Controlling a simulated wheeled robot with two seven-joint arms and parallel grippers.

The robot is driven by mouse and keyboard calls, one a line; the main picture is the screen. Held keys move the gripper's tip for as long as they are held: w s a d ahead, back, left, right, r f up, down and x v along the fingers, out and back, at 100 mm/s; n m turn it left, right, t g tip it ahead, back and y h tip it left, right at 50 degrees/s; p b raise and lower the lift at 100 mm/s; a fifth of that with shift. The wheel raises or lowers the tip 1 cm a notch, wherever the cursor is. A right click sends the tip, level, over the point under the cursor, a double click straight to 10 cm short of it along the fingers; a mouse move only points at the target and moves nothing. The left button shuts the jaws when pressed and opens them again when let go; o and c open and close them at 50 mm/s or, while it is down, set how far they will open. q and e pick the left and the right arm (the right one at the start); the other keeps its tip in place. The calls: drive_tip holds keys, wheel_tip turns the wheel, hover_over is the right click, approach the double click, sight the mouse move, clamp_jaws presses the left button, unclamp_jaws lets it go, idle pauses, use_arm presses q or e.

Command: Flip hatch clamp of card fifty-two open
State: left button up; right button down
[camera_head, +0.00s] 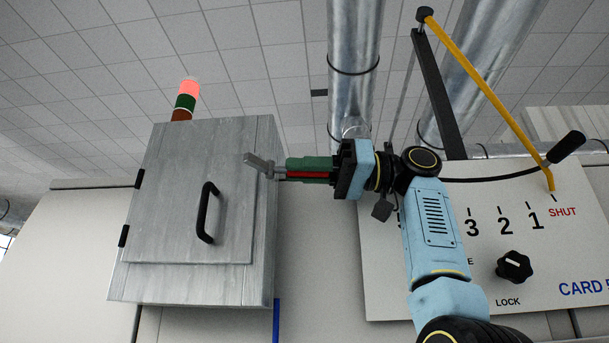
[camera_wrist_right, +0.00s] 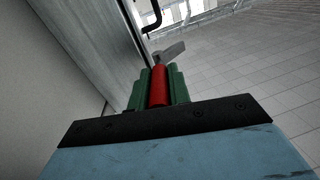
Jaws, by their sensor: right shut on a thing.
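The hatch clamp (camera_head: 259,164) is a grey metal lever at the upper right edge of the grey hatch (camera_head: 172,205), with a red grip (camera_head: 308,174) pointing right. My right gripper (camera_head: 290,170) has its green fingers on either side of the red grip and is shut on it. In the right wrist view the red grip (camera_wrist_right: 158,88) lies between the fingers, with the clamp's grey metal end (camera_wrist_right: 170,51) beyond them. The hatch looks closed, with a black bow handle (camera_head: 203,212) on its face. My left gripper is not in view.
A signal lamp (camera_head: 187,98) with a red top stands behind the hatch box. At right is a white panel (camera_head: 450,300) with a numbered scale, a black knob (camera_head: 514,266) and a yellow pointer arm (camera_head: 490,95) near SHUT. Metal ducts (camera_head: 353,60) rise behind my arm.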

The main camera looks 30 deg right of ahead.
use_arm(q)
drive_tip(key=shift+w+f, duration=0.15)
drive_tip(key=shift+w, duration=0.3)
use_arm(e)
drive_tip(key=shift+w+r+g, duration=0.1)
drive_tip(key=shift+g, duration=0.3)
drive_tip(key=c, duration=1.3)
unclamp_jaws()
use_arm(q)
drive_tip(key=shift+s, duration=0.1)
